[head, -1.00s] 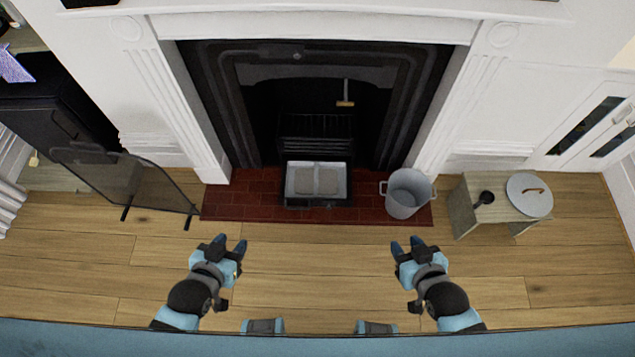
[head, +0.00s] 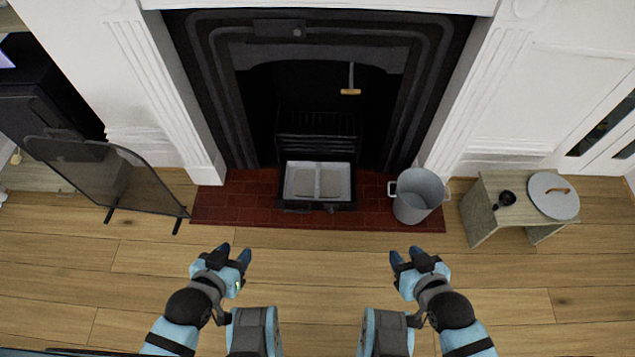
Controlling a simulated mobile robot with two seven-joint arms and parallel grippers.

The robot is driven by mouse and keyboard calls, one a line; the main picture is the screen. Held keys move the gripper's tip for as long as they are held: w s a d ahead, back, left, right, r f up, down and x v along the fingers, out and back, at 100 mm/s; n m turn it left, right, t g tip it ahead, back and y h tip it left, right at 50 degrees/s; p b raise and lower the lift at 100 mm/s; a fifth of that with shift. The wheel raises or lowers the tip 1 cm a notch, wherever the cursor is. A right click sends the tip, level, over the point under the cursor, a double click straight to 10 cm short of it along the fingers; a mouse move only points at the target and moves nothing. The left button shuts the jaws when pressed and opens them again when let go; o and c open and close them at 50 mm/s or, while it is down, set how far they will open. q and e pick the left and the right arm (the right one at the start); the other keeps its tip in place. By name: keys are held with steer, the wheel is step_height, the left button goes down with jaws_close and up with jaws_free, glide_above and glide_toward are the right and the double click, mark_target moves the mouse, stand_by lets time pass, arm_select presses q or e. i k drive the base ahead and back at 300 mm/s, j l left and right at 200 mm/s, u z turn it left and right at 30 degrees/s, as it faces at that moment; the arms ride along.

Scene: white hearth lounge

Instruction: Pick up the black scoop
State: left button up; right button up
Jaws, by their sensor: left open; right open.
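The black scoop (head: 506,198) lies on the left part of a small wooden stool (head: 482,214), to the right of the hearth. Its round bowl faces up and its short handle points down-left. My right gripper (head: 408,254) is open and empty, above the floor in front of the hearth, well to the left of and nearer than the scoop. My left gripper (head: 234,252) is open and empty, further left in front of the hearth. Neither gripper touches anything.
A grey metal bucket (head: 416,200) stands on the red brick hearth (head: 235,205), left of the stool. An ash pan (head: 318,181) sits before the grate. A fire screen (head: 120,180) stands left. The floor (head: 320,257) in front is clear.

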mark_target(507, 197)
steer(key=z, duration=1.55)
steer(key=i, duration=0.15)
